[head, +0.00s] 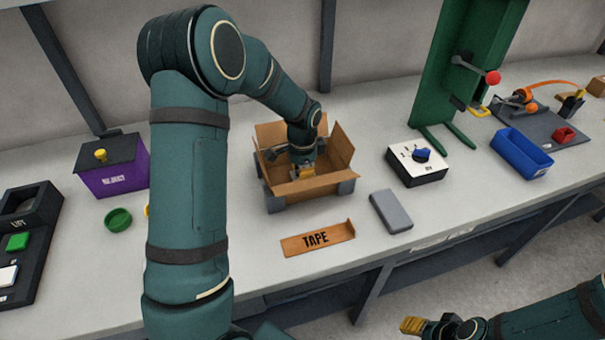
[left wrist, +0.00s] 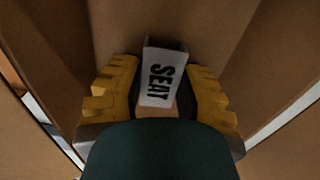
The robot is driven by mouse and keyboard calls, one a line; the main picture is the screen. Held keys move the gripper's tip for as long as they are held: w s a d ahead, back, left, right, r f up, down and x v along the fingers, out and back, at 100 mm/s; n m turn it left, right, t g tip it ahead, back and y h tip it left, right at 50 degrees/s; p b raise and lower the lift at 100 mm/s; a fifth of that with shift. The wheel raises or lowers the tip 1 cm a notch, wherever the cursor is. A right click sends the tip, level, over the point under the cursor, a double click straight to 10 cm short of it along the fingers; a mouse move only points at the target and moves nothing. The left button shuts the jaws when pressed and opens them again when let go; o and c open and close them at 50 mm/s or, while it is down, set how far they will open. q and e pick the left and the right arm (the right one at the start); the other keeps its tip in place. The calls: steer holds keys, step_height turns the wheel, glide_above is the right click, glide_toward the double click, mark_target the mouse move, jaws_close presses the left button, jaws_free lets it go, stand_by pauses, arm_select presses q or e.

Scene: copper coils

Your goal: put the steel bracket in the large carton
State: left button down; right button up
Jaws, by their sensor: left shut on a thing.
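The large carton (head: 310,188) stands open on the bench with its flaps up. My left gripper (head: 302,172) reaches down inside it from above. In the left wrist view the yellow fingers of my left gripper (left wrist: 160,95) are shut on a light grey piece marked SEAT, which I take for the steel bracket (left wrist: 163,75). Brown carton walls surround it there. Whether the bracket touches the carton floor cannot be told. My right gripper (head: 412,325) is low at the right, away from the carton, and its opening is unclear.
A brown piece marked TAPE (head: 318,239) and a grey block (head: 391,211) lie in front of the carton. A switch box (head: 417,165), green stand (head: 455,80) and blue bin (head: 521,153) are to the right. A purple box (head: 113,172) and green cap (head: 118,219) are left.

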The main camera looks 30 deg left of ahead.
arm_select(q)
steer(key=c, duration=0.7)
jaws_free()
steer(key=shift+f, duration=0.1)
step_height(320, 180, up, 12)
steer(key=p, duration=0.3)
steer(key=shift+r, duration=0.25)
